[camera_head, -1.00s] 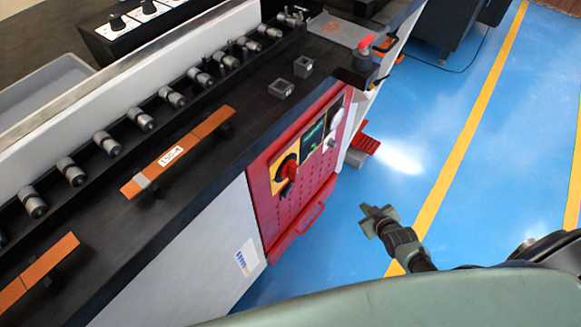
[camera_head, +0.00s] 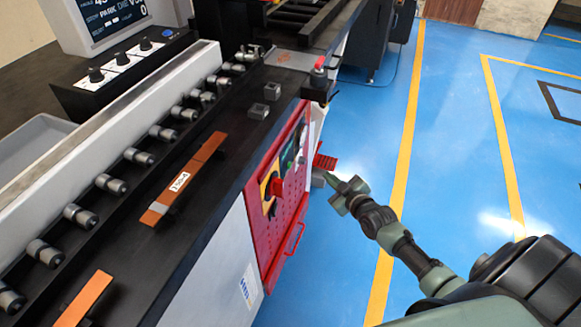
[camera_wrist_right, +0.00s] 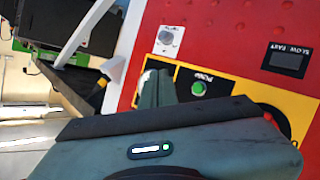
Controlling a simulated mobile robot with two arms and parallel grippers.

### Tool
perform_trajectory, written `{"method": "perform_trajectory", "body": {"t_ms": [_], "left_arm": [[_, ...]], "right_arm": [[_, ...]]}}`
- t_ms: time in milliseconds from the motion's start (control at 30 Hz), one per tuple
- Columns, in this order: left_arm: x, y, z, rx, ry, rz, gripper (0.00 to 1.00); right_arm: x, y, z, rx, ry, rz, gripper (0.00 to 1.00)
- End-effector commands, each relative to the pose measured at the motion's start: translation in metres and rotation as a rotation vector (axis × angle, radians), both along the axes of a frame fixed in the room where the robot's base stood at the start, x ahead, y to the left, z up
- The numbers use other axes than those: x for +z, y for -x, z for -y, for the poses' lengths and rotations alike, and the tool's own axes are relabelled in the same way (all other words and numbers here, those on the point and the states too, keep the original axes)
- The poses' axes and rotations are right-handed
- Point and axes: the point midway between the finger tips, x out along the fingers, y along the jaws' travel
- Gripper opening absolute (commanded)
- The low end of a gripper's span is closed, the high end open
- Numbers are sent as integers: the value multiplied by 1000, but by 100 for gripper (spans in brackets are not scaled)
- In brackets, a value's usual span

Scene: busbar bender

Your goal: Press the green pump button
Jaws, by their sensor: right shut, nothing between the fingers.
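The green pump button (camera_wrist_right: 198,88) sits on a yellow plate on the red control panel (camera_wrist_right: 225,20), under an upside-down PUMP label in the right wrist view. The red panel (camera_head: 282,228) also shows in the head view, on the machine's front; the button is too small to make out surely there. My right gripper (camera_head: 338,192) is shut and empty, just right of the panel in the head view. In the wrist view its fingers (camera_wrist_right: 160,82) appear left of the button. I cannot tell their distance from the panel. My left gripper is not in view.
A red rotary handle (camera_head: 277,187) sits on the panel near the yellow plate. A red pedal (camera_head: 326,162) stands on the floor behind. The blue floor (camera_head: 345,270) in front is clear.

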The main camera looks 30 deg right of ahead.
Motion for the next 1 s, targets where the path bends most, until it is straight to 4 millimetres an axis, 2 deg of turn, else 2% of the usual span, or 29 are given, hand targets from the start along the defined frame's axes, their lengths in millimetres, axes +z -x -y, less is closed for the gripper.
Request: {"method": "perform_trajectory", "body": {"t_ms": [167,700,1000], "left_arm": [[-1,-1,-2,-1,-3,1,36],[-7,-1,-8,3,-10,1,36],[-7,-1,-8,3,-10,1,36]], "right_arm": [[0,-8,-7,-1,-2,3,0],[0,-59,-51,-2,-3,1,0],[0,-67,-58,0,0,-1,0]]}}
